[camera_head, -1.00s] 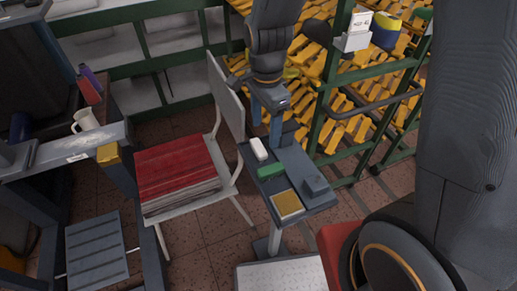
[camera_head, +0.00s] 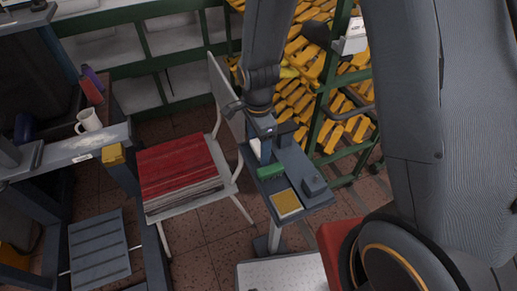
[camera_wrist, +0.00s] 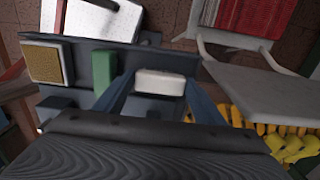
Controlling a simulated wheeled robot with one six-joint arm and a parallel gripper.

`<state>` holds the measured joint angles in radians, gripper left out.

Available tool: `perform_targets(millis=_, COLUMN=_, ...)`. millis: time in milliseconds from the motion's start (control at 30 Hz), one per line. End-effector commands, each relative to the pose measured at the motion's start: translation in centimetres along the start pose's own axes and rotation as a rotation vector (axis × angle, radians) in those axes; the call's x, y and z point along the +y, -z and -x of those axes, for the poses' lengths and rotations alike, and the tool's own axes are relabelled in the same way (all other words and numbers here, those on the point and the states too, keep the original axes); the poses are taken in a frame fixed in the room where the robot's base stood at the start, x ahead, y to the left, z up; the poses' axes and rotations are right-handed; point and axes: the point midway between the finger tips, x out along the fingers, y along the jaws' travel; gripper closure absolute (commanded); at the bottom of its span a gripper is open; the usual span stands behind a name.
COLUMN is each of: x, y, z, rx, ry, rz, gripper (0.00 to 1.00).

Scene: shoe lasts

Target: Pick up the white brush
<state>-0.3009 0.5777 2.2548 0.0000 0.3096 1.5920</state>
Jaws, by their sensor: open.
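The white brush (camera_head: 255,147) lies on the small grey stand (camera_head: 309,165), at its far end, partly hidden behind a finger of my gripper (camera_head: 272,150) in the head view. In the wrist view the white brush (camera_wrist: 160,83) shows as a pale rounded block between the two spread fingers of my gripper (camera_wrist: 160,88). The fingers are open, one on each side of it. I cannot tell whether they touch it.
On the same stand are a green block (camera_head: 270,173), a yellow-topped square piece (camera_head: 286,203) and a grey block (camera_head: 314,185). A chair (camera_head: 183,204) with a red stack (camera_head: 180,167) stands left. A green rack (camera_head: 329,100) with yellow lasts (camera_head: 298,95) is behind.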

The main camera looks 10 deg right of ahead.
Motion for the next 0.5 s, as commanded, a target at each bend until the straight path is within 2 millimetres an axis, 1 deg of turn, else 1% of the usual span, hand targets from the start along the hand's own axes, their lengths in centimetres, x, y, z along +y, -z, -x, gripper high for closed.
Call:
perform_targets(millis=100, x=0.02, y=0.01, z=-0.43, rx=0.0, ry=0.0, rz=0.0, gripper=0.37)
perform_targets(millis=300, x=0.0, y=0.01, z=-0.47, rx=0.0, ry=0.0, rz=0.0, gripper=0.37)
perform_targets(millis=333, x=-0.01, y=0.01, z=-0.47, rx=0.0, ry=0.0, rz=0.0, gripper=0.38)
perform_targets(millis=400, x=-0.01, y=0.01, z=-0.47, rx=0.0, ry=0.0, rz=0.0, gripper=0.5)
perform_targets(millis=500, x=-0.01, y=0.01, z=-0.46, rx=0.0, ry=0.0, rz=0.0, gripper=0.64)
